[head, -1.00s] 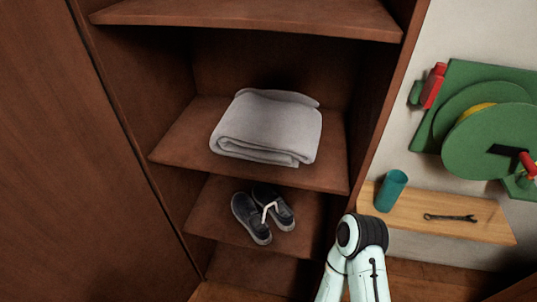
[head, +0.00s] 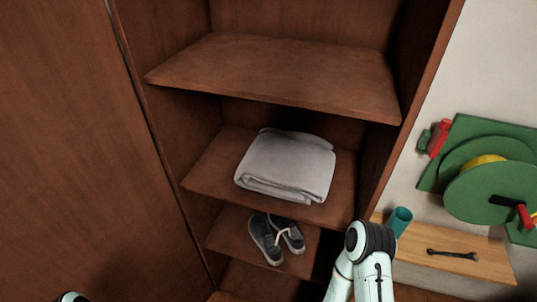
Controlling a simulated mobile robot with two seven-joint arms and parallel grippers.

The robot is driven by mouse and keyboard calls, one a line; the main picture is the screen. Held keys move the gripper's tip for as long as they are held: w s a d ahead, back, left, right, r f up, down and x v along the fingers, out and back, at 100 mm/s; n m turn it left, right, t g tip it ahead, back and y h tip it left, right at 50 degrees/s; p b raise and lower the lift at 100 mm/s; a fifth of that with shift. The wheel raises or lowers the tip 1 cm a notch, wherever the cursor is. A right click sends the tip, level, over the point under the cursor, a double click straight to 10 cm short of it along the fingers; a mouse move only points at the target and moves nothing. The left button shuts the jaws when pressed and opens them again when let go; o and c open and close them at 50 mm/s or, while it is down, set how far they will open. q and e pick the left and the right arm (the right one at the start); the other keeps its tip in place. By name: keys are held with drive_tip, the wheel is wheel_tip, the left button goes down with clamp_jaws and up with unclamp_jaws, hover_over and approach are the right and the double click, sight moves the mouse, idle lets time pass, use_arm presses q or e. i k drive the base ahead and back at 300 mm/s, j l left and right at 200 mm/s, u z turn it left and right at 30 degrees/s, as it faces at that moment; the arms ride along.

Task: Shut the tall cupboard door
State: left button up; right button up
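The tall cupboard (head: 270,68) stands open in front of me, its shelves in plain view. Its door (head: 75,140) is the large brown wooden panel filling the left side of the head view, swung out from the cupboard's left edge. My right arm shows at the bottom right of centre, in front of the cupboard's lower right side, but its gripper is not visible. A small piece of what seems to be my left arm shows at the bottom left edge, by the door. Its gripper is out of view.
A folded grey towel (head: 287,166) lies on a middle shelf, with dark shoes (head: 265,240) on the shelf below. To the right, a wooden ledge (head: 480,268) holds a teal cup (head: 400,221) and a wrench (head: 453,254). A green hose reel (head: 490,190) hangs on the wall.

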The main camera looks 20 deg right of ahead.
sight(89, 206)
drive_tip(key=j+u, duration=0.65)
drive_tip(key=i+j+z, duration=0.2)
drive_tip(key=j, duration=0.2)
drive_tip(key=j+z, duration=0.2)
drive_tip(key=j, duration=0.2)
drive_tip(key=k+u, duration=0.1)
drive_tip(key=i+j+z, duration=0.15)
